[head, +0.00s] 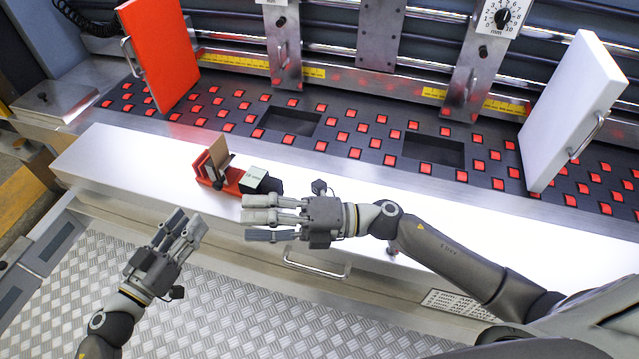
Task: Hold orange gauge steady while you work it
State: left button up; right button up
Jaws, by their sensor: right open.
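The orange gauge (232,181) lies on the bright white front table. It has an orange-red base, an upright brown plate at its left end, and a pale block with a dark knob at its right end. My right gripper (250,218) is open, just in front of the gauge's right end, its fingers pointing left. Nothing is between its fingers; whether it touches the gauge cannot be told. My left gripper (187,226) looks open and empty, in front of the table's front edge and below the gauge in the picture, fingers pointing up and right.
The white table (120,160) is otherwise clear. Behind it is a dark panel (350,140) with several red squares and two recesses. An orange upright panel (158,55) stands at left, a white one (570,110) at right. A handle (315,268) sits on the front face.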

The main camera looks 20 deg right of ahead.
jog(key=w+d+f+n+t+h, duration=0.2)
jog(key=w+d+f+n+h, duration=0.15)
jog(key=d+n, duration=0.3)
jog(key=n+t+h, duration=0.2)
jog(key=n+h, duration=0.3)
send_near(280, 184)
jog(key=x, duration=1)
jog(key=shift+w+a+f, duration=0.1)
jog(key=shift+w+a, duration=0.05)
jog(key=shift+a, duration=0.1)
grip_shut()
pick_arm(q)
jog(key=shift+o, duration=0.7)
jog(key=w+d+m, duration=0.2)
jog(key=w+d, duration=0.1)
jog(key=w, duration=0.1)
jog(key=w+d+m, duration=0.3)
jog(key=w+d, duration=0.1)
